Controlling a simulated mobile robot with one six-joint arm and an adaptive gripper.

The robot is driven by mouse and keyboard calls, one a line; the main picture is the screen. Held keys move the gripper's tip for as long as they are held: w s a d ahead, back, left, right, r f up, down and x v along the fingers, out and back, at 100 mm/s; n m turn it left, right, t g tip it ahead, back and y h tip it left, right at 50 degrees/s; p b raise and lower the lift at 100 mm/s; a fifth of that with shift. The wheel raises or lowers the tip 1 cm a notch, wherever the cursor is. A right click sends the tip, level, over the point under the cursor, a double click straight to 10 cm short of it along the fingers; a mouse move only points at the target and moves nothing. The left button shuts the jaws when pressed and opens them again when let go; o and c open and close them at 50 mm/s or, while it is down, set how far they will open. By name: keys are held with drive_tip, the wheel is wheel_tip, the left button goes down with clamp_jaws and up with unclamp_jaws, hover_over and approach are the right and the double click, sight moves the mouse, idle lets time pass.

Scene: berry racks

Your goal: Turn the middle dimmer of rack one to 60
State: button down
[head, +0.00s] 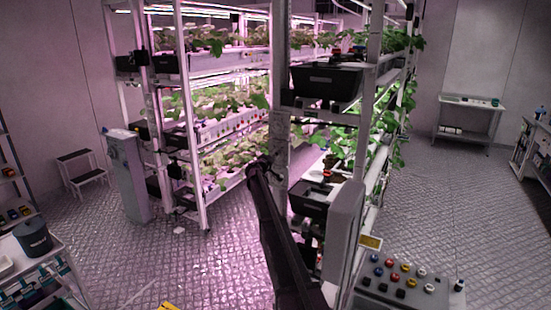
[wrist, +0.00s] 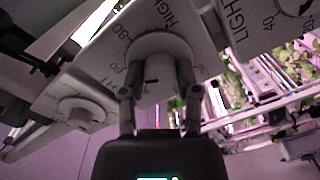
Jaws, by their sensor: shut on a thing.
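In the wrist view, a pale panel carries a row of round dimmers with printed scales. The middle dimmer (wrist: 152,62) has a grey knob with a dark pointer mark, and "80" and "HIGH" are printed beside its dial. My gripper (wrist: 157,78) has a finger on each side of this knob and is shut on it. The fingers hide part of the dial, so I cannot read its exact setting. Another dimmer (wrist: 82,112) shows at lower left, and a third dimmer (wrist: 290,6) at upper right. In the head view my dark arm reaches up to the rack post, and the dimmers are too small to tell.
A plant rack (head: 201,125) with several lit shelves stands at left. Black bins (head: 325,80) sit on the nearer rack at right. A grey cabinet (head: 128,178) and a step stool (head: 82,172) stand at left. The floor between the racks is mostly clear.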

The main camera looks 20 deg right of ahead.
drive_tip(key=shift+m, duration=0.3)
drive_tip(key=shift+c, duration=1.6)
unclamp_jaws()
drive_tip(key=v, duration=0.7)
drive_tip(key=shift+a, duration=0.2)
drive_tip(key=shift+s, duration=0.2)
